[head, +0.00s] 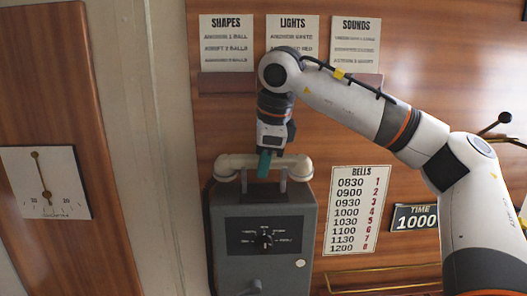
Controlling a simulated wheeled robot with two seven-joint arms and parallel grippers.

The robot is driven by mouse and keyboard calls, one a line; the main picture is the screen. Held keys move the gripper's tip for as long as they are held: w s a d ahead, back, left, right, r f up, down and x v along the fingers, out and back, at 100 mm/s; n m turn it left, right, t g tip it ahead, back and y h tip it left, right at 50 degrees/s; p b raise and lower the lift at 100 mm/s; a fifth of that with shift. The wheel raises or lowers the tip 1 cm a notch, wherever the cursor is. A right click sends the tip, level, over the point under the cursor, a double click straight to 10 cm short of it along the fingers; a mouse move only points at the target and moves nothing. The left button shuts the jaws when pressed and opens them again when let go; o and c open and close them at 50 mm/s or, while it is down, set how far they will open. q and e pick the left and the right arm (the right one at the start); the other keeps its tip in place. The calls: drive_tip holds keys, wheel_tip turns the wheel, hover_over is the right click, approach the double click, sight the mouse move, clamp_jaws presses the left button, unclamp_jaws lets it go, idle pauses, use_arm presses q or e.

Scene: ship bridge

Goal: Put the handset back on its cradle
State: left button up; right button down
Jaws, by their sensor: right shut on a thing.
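The cream handset (236,161) lies level across the top of the grey phone box (265,240). My right gripper (264,165) comes down from above and is shut on the middle of the handset's bar, with a teal finger in front of it. The cradle's two upright prongs (283,180) stand on the box top, directly under or against the handset. I cannot tell whether the handset rests in them or is slightly above. My left gripper is out of view.
Paper signs, a bells list (354,210) and a time plate (414,217) are on the wood wall. A brass rail (385,279) runs at lower right. A dark cord hangs at the box's left.

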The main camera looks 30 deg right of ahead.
drive_tip(key=shift+d, duration=0.1)
drive_tip(key=shift+f+b, duration=0.25)
drive_tip(key=shift+b, duration=0.1)
drive_tip(key=c, duration=1.2)
unclamp_jaws()
drive_tip(key=shift+o, duration=0.2)
drive_tip(key=shift+r, duration=0.1)
